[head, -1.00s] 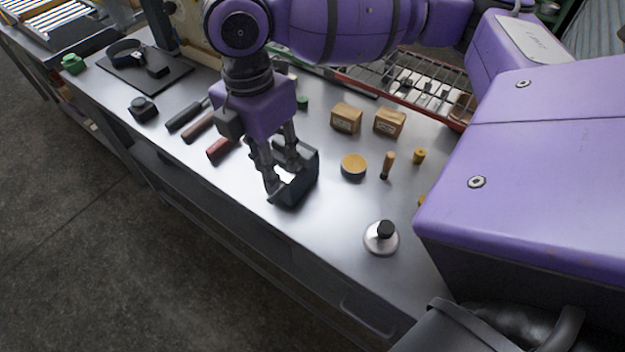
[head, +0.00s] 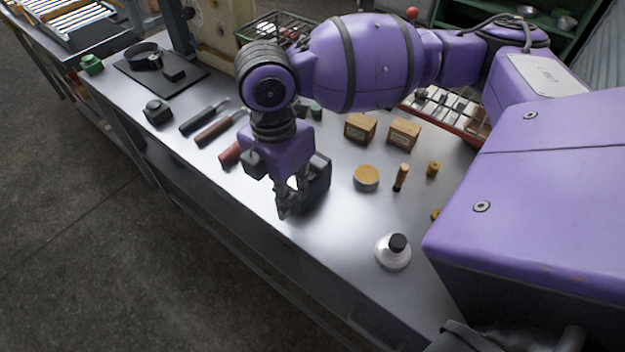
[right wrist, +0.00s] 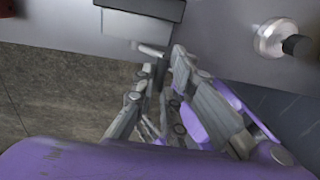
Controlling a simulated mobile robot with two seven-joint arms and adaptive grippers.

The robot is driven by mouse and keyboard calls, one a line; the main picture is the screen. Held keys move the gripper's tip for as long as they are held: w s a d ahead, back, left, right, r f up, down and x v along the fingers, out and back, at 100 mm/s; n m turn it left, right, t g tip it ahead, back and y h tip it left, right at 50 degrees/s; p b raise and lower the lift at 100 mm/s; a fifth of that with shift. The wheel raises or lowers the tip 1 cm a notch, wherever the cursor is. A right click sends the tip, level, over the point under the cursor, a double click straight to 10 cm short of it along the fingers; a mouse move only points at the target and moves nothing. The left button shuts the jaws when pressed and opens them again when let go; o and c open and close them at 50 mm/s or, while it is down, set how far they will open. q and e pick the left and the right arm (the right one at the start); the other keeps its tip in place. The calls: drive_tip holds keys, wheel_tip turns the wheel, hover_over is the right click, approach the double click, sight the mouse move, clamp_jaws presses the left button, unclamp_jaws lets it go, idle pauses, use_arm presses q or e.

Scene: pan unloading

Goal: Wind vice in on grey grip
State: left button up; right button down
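A dark block-like thing (head: 318,187), which looks like the vice, stands near the bench's front edge. In the right wrist view it shows as a dark grey block (right wrist: 140,22) with a paler lower part and a short light grey bar (right wrist: 150,50) sticking out. My right gripper (head: 290,196) is right at its front side. Its fingertips (right wrist: 165,60) are close together beside the bar's end; whether they clasp it I cannot tell. Which thing is the grey grip is unclear; a dark-handled tool (head: 198,124) lies to the left. My left gripper is not in view.
Brown (head: 215,132) and red (head: 230,153) handles lie left of my gripper. Wooden blocks (head: 360,128), a round wooden-topped piece (head: 366,177) and a silver piece with a black knob (head: 392,256) stand to the right. The bench front by the silver piece is mostly clear.

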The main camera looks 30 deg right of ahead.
drive_tip(key=shift+s+r+t+p, duration=0.1)
drive_tip(key=shift+s+t+p, duration=0.1)
drive_tip(key=shift+t+p, duration=0.25)
drive_tip(key=shift+s+d+t+y+p, duration=0.2)
drive_tip(key=shift+s+t+y+p, duration=0.1)
drive_tip(key=shift+t+p, duration=0.25)
drive_tip(key=shift+s+f+t, duration=0.1)
drive_tip(key=shift+f+t, duration=0.15)
drive_tip(key=shift+t, duration=0.05)
drive_tip(key=shift+s+d+f+t+y+p, duration=0.1)
drive_tip(key=shift+s+f+t+y+p, duration=0.15)
drive_tip(key=shift+t, duration=0.25)
drive_tip(key=shift+s+d+f+t+y+p, duration=0.1)
drive_tip(key=shift+f+t+y+p, duration=0.2)
drive_tip(key=shift+t, duration=0.2)
drive_tip(key=shift+s+f+t+y, duration=0.25)
drive_tip(key=shift+f+t, duration=0.25)
drive_tip(key=shift+t, duration=0.2)
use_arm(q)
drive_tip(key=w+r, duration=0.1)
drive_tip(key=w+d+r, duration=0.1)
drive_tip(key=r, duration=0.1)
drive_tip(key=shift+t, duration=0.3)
use_arm(e)
drive_tip(key=shift+f+t, duration=0.2)
drive_tip(key=shift+t, duration=0.1)
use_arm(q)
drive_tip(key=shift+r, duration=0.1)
